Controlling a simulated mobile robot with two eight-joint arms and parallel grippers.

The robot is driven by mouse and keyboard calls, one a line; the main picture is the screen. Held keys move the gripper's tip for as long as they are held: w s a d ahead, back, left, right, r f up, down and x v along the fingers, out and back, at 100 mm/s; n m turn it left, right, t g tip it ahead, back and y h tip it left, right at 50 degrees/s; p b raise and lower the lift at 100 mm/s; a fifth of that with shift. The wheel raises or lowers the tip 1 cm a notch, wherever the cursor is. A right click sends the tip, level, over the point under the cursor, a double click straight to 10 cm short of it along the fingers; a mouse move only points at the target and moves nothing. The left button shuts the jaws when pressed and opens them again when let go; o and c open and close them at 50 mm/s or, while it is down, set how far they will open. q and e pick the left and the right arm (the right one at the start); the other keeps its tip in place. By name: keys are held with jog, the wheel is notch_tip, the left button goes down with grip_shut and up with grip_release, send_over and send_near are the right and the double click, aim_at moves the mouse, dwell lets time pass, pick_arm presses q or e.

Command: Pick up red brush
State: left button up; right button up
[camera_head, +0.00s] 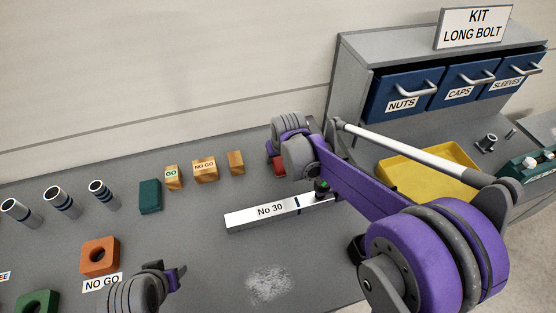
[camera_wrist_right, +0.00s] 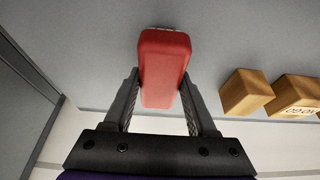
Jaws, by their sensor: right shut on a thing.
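The red brush (camera_wrist_right: 164,68) is between the two dark fingers of my right gripper (camera_wrist_right: 159,84) in the right wrist view. The fingers press on its sides, and its far end sticks out past the fingertips. In the head view only a small red part of the brush (camera_head: 279,167) shows beside my right wrist, low over the grey bench; whether it touches the bench I cannot tell. My left gripper (camera_head: 177,279) is at the bottom of the head view, away from the brush. Its fingers are partly hidden, and their opening is unclear.
Wooden GO (camera_head: 172,178) and NO GO (camera_head: 205,169) blocks stand left of the brush. The No 30 bar (camera_head: 265,212) lies in front. A yellow tray (camera_head: 425,175) and a blue-drawer cabinet (camera_head: 402,92) are at right. The bench front is mostly clear.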

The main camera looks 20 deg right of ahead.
grip_shut()
jog(key=shift+r, duration=0.35)
notch_tip(320, 180, up, 10)
jog(key=shift+f+p, duration=0.1)
jog(key=shift+p, duration=0.4)
jog(key=o, duration=0.8)
grip_release()
jog(key=c, duration=0.7)
